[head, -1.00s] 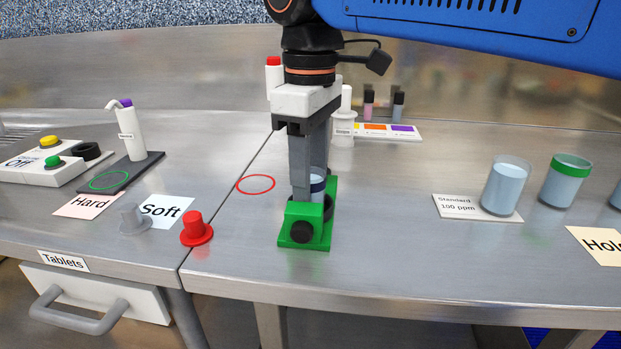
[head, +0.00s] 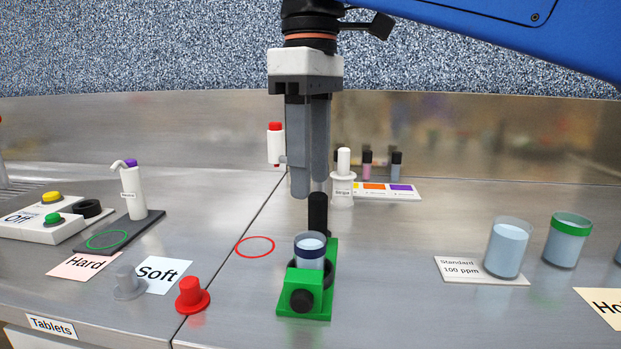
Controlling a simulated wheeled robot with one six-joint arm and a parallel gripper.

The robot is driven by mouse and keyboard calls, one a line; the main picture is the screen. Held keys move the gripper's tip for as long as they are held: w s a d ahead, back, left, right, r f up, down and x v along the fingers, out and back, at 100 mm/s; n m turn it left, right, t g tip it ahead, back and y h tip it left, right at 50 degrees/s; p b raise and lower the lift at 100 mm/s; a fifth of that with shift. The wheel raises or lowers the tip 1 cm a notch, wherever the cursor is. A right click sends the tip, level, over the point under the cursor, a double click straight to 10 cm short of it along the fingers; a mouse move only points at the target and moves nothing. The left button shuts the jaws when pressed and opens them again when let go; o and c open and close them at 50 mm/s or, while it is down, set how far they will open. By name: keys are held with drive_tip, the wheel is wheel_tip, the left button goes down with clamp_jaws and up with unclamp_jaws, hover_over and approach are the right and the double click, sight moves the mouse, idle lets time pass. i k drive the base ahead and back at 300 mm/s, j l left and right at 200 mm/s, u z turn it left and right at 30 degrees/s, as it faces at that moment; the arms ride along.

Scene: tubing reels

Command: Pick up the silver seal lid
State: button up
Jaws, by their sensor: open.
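The silver seal lid (head: 127,283) is a small grey, hat-shaped piece with a flat brim. It stands on the steel bench at the lower left, between the Hard and Soft cards. My gripper (head: 309,195) points down in mid-air near the middle of the head view, well to the right of the lid and higher. Its two grey fingers overlap in this view; it is open, with nothing seen between them.
A red hat-shaped lid (head: 192,297) stands right of the silver one, near the Soft card (head: 160,274). Below my gripper, a green holder (head: 309,300) carries a dark-banded cup (head: 310,251). Glasses (head: 507,248) stand at right. A red ring (head: 255,247) marks open bench.

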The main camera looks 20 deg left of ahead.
sight(130, 287)
drive_tip(key=k, duration=1)
